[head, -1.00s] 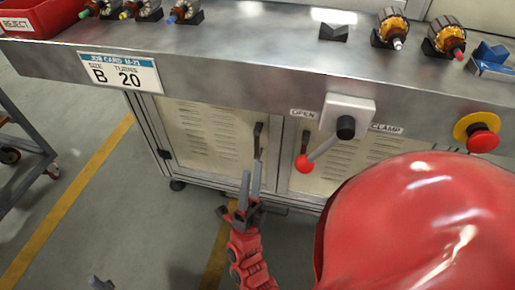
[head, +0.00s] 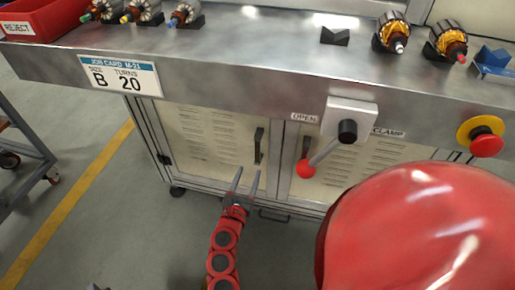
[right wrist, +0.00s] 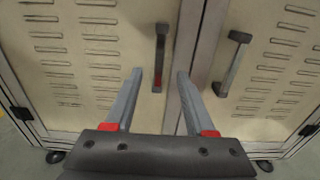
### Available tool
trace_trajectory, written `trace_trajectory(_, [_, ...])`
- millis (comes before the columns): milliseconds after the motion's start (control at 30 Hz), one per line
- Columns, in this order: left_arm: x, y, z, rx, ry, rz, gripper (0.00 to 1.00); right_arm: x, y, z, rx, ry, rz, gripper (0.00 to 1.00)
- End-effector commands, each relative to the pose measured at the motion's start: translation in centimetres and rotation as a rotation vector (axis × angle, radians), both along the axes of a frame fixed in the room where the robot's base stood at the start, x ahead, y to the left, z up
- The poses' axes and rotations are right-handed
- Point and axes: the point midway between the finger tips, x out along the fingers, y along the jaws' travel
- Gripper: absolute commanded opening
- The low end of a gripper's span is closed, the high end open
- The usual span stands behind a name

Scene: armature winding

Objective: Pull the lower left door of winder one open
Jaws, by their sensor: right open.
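The lower left door (head: 205,137) of the winder is a cream panel with louvre slots, shut in its grey frame. Its dark upright handle (head: 259,146) is near the door's right edge. My right gripper (head: 247,171) is open and empty, just below the handle in the head view. In the right wrist view the handle (right wrist: 160,58) shows in line with the gap between the fingertips (right wrist: 160,72), ahead of them; I cannot tell how far. The left gripper cannot be made out.
The right door (right wrist: 275,75) has its own handle (right wrist: 232,62). Above is the steel bench edge (head: 230,92) with a red-knobbed clamp lever (head: 306,169) and a red stop button (head: 487,146). A cart (head: 22,160) stands left. Floor before the left door is clear.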

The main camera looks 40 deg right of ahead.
Motion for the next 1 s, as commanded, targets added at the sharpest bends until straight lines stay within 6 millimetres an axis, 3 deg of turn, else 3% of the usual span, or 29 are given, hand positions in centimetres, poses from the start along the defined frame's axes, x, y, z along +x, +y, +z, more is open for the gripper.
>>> trace_trajectory(300, [0.0,0.0,-0.5,0.000,0.000,0.000,0.50,4.4,-5.5,0.0,-0.003,0.000,-0.006,0.55])
trace_trajectory(500, [0.0,0.0,-0.6,0.000,0.000,0.000,0.50,6.7,-7.9,0.0,-0.005,0.003,-0.002,0.55])
trace_trajectory(700, [0.0,0.0,-0.6,0.000,0.000,0.000,0.50,7.7,-9.1,0.1,-0.005,0.001,-0.002,0.55])
trace_trajectory(967, [0.0,0.0,-0.6,0.000,0.000,0.000,0.50,7.7,-9.1,0.0,-0.004,0.002,-0.001,0.55])
trace_trajectory(1000, [0.0,0.0,-0.6,0.000,0.000,0.000,0.50,7.7,-9.1,0.0,-0.004,0.002,0.000,0.51])
